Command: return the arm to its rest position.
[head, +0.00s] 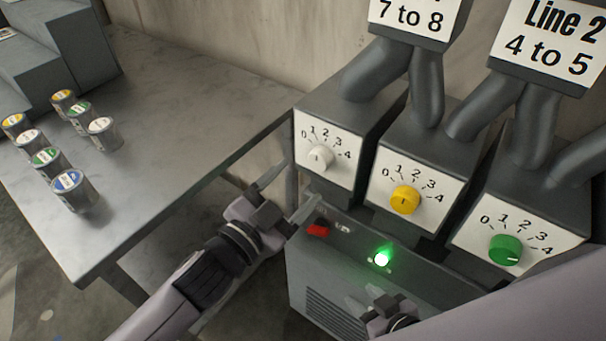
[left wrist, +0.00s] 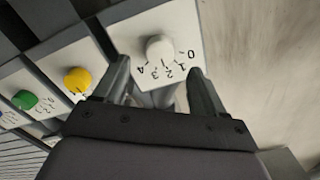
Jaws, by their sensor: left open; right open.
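My left gripper (head: 298,184) is open and empty in the head view, below and left of the white knob (head: 320,157). In the left wrist view its spread fingers (left wrist: 158,66) frame the dial plate with the white knob (left wrist: 160,48), with nothing between them. Whether a finger touches the dial box cannot be told. My right gripper (head: 384,308) is at the bottom of the head view, in front of the grey control box (head: 325,277). It is partly hidden by my right arm; no held thing shows.
A yellow knob (head: 404,199) and a green knob (head: 504,249) sit on neighbouring dials. The control box has a red switch (head: 318,229) and a lit green lamp (head: 382,258). A metal table (head: 165,135) at left carries several small cans (head: 72,190). Grey pipes (head: 427,85) rise above the dials.

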